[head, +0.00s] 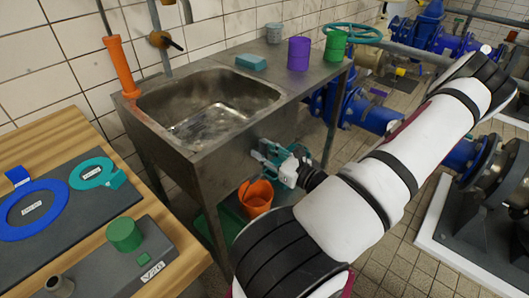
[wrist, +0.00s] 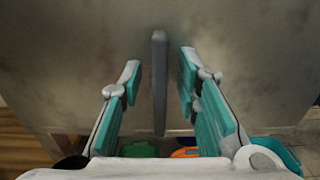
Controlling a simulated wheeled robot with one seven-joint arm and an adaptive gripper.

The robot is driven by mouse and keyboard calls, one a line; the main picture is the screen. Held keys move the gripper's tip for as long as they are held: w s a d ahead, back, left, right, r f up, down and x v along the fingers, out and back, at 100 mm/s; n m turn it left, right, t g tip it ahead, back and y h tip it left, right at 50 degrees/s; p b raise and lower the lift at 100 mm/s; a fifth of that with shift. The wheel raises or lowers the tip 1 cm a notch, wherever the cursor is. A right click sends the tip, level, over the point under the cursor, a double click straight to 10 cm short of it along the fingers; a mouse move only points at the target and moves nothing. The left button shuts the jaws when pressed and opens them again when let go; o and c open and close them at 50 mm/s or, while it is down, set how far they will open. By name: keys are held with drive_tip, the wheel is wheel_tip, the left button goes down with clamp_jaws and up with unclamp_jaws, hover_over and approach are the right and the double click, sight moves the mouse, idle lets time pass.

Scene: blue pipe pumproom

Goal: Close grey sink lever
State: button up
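The metal sink (head: 247,128) stands against the tiled wall in the head view. In the wrist view its grey front panel (wrist: 80,50) fills most of the picture. The grey lever (wrist: 159,85) is a narrow upright bar in front of that panel, between my two fingers. My gripper (head: 268,158) is at the sink's front, and its teal-padded fingers also show in the wrist view (wrist: 158,68). The fingers are open, one on each side of the lever, with a visible gap on both sides. In the head view the lever cannot be told apart from the gripper.
An orange bucket (head: 256,198) is below my gripper. A wooden table (head: 92,128) is at left. Blue pumps and pipes (head: 372,112) are at right.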

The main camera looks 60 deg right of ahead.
drive_tip(key=shift+c, duration=0.2)
clamp_jaws()
